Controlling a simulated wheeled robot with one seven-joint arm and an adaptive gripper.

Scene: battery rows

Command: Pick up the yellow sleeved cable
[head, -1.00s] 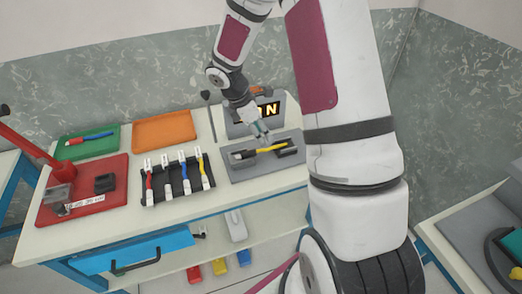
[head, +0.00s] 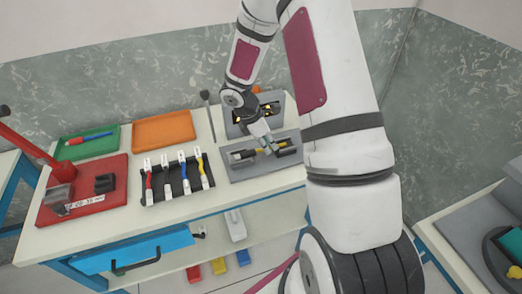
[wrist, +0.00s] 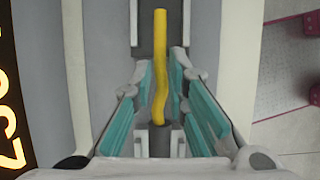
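The yellow sleeved cable (wrist: 160,55) lies across dark holders on a grey fixture plate (head: 235,172). In the head view only short parts of the cable (head: 259,149) show beside my gripper (head: 269,146). In the wrist view my gripper (wrist: 163,70) is low over the fixture, its teal-padded fingers on either side of the cable. A small gap seems to show between the cable and each finger, so the gripper looks open and not closed on it. The fingers hide part of the cable in the head view.
A display box (head: 238,128) stands behind the fixture, partly hidden by my arm. A black rack (head: 176,188) with several cables is to the left. A red plate (head: 110,205), a green tray (head: 103,150) and an orange tray (head: 162,130) lie farther left.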

